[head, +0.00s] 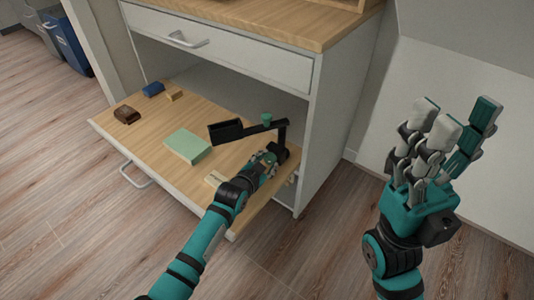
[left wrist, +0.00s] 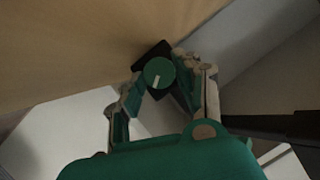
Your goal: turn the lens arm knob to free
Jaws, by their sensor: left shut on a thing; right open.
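The black lens arm (head: 262,128) stands at the right end of the pull-out wooden board, with a dark rectangular frame (head: 226,132) at its left end and a small green piece (head: 267,118) on top. My left gripper (head: 266,160) is low at the foot of its post. In the left wrist view, a round green knob (left wrist: 160,72) with a white pointer mark sits on a dark base between the fingers. My left gripper is shut on this knob; in the head view the fingers hide it. My right gripper (head: 455,125) is open and empty, raised at the right.
On the board (head: 150,130) lie a pale green block (head: 188,146), a dark brown object (head: 126,114), a blue object (head: 153,89), a small wooden block (head: 174,95) and a small cream piece (head: 215,179). The white cabinet's side panel (head: 325,125) rises close to the right of the lens arm.

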